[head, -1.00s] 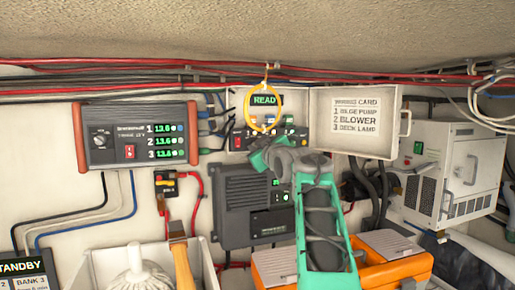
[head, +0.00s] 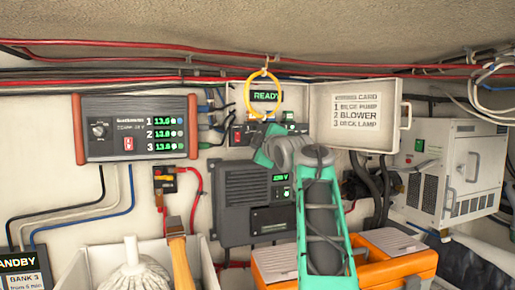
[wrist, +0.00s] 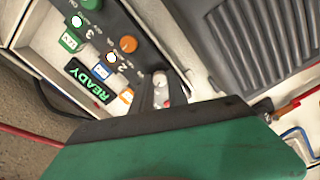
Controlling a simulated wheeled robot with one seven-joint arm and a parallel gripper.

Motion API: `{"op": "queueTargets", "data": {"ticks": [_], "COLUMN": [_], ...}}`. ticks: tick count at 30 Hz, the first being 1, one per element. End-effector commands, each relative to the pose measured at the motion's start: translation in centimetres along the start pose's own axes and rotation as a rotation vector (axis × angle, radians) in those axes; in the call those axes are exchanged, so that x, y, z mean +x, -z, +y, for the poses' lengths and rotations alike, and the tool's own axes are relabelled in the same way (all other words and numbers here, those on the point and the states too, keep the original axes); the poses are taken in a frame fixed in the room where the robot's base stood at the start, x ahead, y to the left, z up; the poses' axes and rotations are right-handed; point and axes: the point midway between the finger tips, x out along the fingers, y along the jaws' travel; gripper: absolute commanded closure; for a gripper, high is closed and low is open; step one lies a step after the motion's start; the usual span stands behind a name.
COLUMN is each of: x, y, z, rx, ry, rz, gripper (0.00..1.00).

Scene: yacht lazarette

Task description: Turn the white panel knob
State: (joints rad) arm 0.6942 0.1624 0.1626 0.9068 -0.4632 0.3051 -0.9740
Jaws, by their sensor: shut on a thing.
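The white panel knob (wrist: 159,79) shows in the wrist view as a small pale cap at the lower end of a row with an orange and a green knob. My gripper (wrist: 160,92) has its dark fingers on either side of it, shut on it. In the head view my gripper (head: 270,149) reaches the lower edge of the open panel box, below its green READY display (head: 266,96). The fingers hide the knob there. The display also shows in the wrist view (wrist: 90,80).
A yellow ring (head: 248,97) hangs in front of the panel. The box's open lid (head: 325,128), with a card, is to the right. A grey ribbed unit (head: 232,190) is below, and an orange case (head: 270,265) sits under my arm. Red and black cables run overhead.

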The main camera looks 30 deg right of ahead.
Motion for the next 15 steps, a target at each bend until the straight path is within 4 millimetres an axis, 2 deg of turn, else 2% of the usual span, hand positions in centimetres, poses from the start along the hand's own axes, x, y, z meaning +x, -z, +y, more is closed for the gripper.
{"op": "queueTargets", "data": {"ticks": [6,15], "x": [0.03,0.02], "y": [-0.08,0.0], "z": [-0.21,-0.09], "rx": [-0.123,-0.197], "ry": [0.002,0.001], "rz": [0.0,0.001], "gripper": [1.0,1.0]}}
